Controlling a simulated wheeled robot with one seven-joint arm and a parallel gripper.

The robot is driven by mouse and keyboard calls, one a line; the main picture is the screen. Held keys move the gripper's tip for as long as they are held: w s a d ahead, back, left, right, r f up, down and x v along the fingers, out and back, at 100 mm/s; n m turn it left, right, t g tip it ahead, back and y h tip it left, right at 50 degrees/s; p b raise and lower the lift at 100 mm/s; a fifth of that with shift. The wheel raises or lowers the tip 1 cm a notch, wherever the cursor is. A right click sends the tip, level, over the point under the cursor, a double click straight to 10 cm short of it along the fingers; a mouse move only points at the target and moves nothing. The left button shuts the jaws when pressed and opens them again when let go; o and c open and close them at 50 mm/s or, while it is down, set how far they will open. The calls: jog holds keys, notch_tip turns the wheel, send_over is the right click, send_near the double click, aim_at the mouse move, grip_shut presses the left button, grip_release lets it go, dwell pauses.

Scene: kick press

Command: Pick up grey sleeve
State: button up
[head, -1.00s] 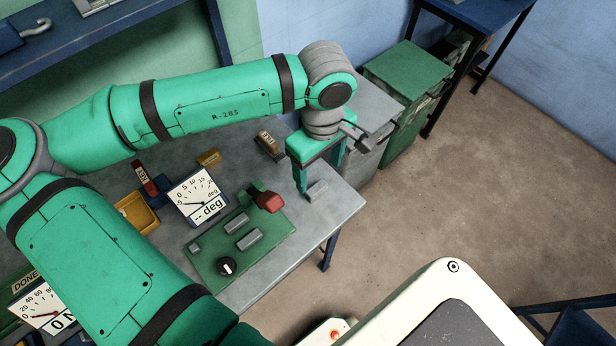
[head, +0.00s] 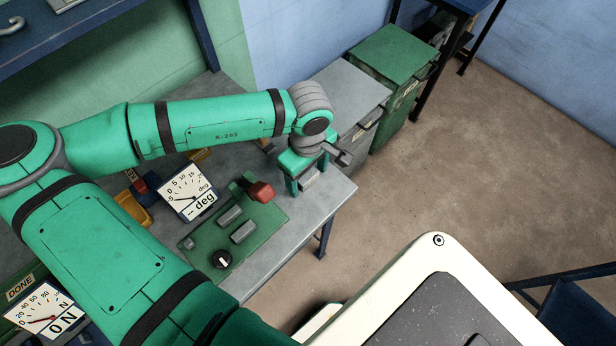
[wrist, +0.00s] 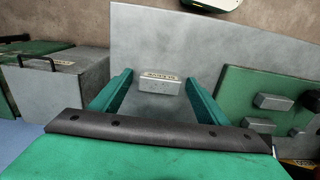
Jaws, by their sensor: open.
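The grey sleeve (wrist: 160,82) is a small grey block with a pale label on one side. It lies on the grey bench top near its right-hand corner. In the wrist view it sits between the two green fingers of my gripper (wrist: 159,76), with space on both sides. In the head view my gripper (head: 308,181) points down over the sleeve (head: 310,178), which shows partly between the fingers. The gripper is open and holds nothing. How far the fingertips are above the bench is hard to tell.
Left of the sleeve, a green plate (head: 208,260) carries grey blocks, a red-ended part (head: 261,192) and a black knob (head: 221,260). A dial gauge (head: 187,192) and yellow tray (head: 133,207) stand farther left. Grey (head: 345,92) and green (head: 396,52) cabinets stand behind.

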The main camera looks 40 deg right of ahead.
jog(key=c, duration=1.2)
jog(key=shift+r, duration=0.15)
